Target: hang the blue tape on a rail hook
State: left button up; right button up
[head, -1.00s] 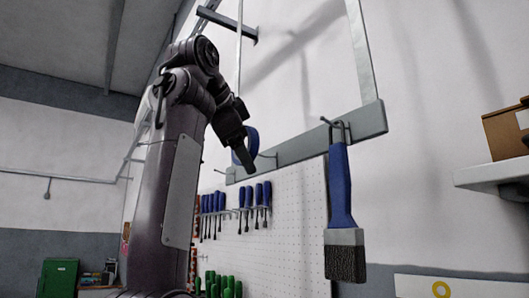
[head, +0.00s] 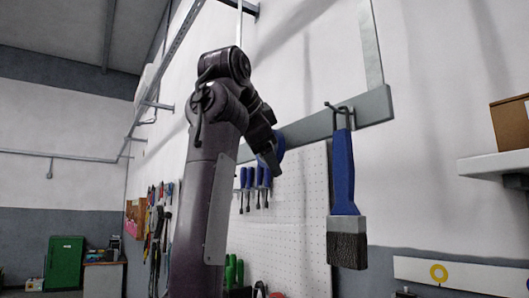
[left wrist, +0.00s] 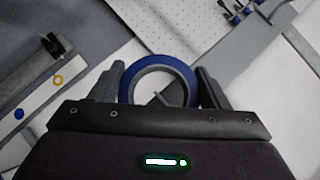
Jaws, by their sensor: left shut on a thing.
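My left gripper (head: 268,158) is shut on the blue tape (head: 279,148), a ring mostly hidden behind the fingers in the head view. In the left wrist view the blue tape (left wrist: 158,66) sits between the two fingers of my left gripper (left wrist: 159,72), its round opening facing the camera. The grey rail (head: 310,128) runs along the wall just behind and to the right of the gripper. A rail hook (head: 338,108) at its right end holds a blue-handled brush (head: 342,180). I cannot tell whether the tape touches the rail or a hook. My right gripper is out of view.
A white pegboard (head: 290,220) with blue-handled screwdrivers (head: 255,180) hangs below the rail. A shelf (head: 495,164) with a brown box (head: 510,122) juts out at the right. A white board with a yellow ring (head: 438,272) is low on the right.

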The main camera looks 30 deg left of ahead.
pick_arm(q)
jog(key=shift+f, duration=0.2)
jog(key=o, duration=1.4)
jog(key=shift+w, duration=0.1)
jog(key=shift+c, duration=0.2)
jog(key=a+b+v, duration=0.1)
jog(key=b+v, duration=0.1)
jog(key=v, duration=0.5)
jog(key=shift+s+d+r+b, duration=0.25)
jog(key=shift+s+r+b, duration=0.05)
jog(key=shift+r, duration=0.15)
